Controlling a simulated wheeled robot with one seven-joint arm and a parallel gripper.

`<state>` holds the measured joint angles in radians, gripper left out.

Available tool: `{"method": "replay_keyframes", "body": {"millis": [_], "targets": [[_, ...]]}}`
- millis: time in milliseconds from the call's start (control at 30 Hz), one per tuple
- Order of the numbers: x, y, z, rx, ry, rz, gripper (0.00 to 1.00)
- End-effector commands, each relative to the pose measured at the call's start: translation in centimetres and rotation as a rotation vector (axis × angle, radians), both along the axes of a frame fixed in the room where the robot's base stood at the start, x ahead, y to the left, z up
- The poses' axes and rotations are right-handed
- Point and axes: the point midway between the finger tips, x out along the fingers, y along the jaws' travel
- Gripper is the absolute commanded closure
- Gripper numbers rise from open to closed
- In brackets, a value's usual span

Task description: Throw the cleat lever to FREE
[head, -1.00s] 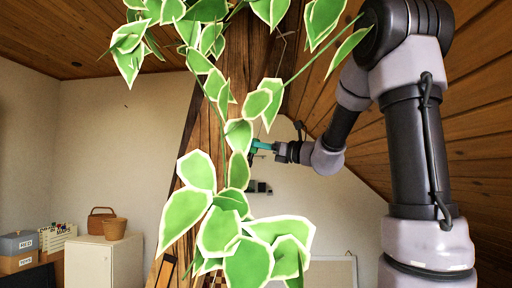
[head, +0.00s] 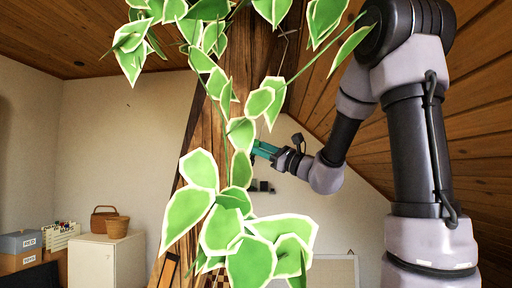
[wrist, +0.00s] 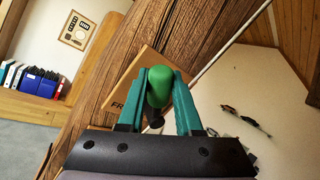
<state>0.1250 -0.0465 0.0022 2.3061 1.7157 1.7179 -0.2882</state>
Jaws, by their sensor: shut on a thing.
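The cleat lever shows in the wrist view as a rounded green knob (wrist: 160,82) on a dark stem. My gripper (wrist: 164,90) has its teal fingers on either side of the knob, shut on it. In the head view my gripper (head: 262,149) is at the right side of the post (head: 250,65), tilted, and leaves hide the lever there.
A leafy plant (head: 230,215) hangs in front of the post and blocks much of the head view. A pale cord (wrist: 222,50) runs diagonally near the gripper in the wrist view. A white cabinet (head: 92,265) with baskets stands at lower left. A sloping wooden ceiling is at right.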

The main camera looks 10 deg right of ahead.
Motion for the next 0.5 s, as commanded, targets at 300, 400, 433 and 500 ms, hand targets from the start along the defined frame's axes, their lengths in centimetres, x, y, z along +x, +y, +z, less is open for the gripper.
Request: {"method": "replay_keyframes", "body": {"millis": [300,400,433,500], "targets": [[-0.02,0.02,-0.16,-0.003,0.000,-0.001,1.00],[-0.02,0.02,-0.16,-0.003,0.000,0.000,0.54],[-0.02,0.03,-0.16,-0.003,0.000,-0.001,0.54],[-0.02,0.03,-0.14,-0.002,-0.001,0.000,0.54]]}}
